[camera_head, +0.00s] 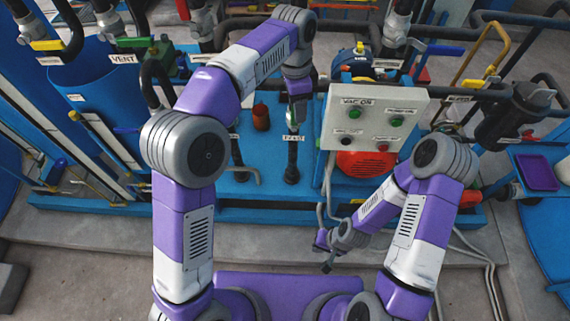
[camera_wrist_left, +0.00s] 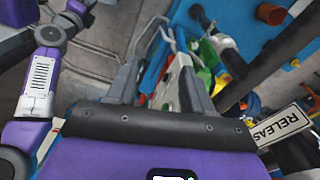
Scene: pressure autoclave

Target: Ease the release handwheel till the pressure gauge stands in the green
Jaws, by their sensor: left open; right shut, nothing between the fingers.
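My left gripper (camera_head: 296,100) points down in front of the pipework left of the control box, above a vertical dark pipe (camera_head: 292,160). In the left wrist view the open fingers (camera_wrist_left: 160,78) reach toward green and red fittings (camera_wrist_left: 206,68), partly behind the right finger. A white plate whose visible letters read RELEAS (camera_wrist_left: 281,125) is at right there. I cannot make out the handwheel or the pressure gauge; the gripper may hide them. Whether the fingers touch anything is unclear. My right gripper (camera_head: 324,250) is shut and empty, low before the blue skid.
A control box (camera_head: 372,118) with green and red buttons stands right of my left gripper, above a red motor (camera_head: 364,164). A red cylinder (camera_head: 261,117) stands on the blue base to the left. Pipes crowd the back. The grey floor (camera_head: 90,262) at front left is clear.

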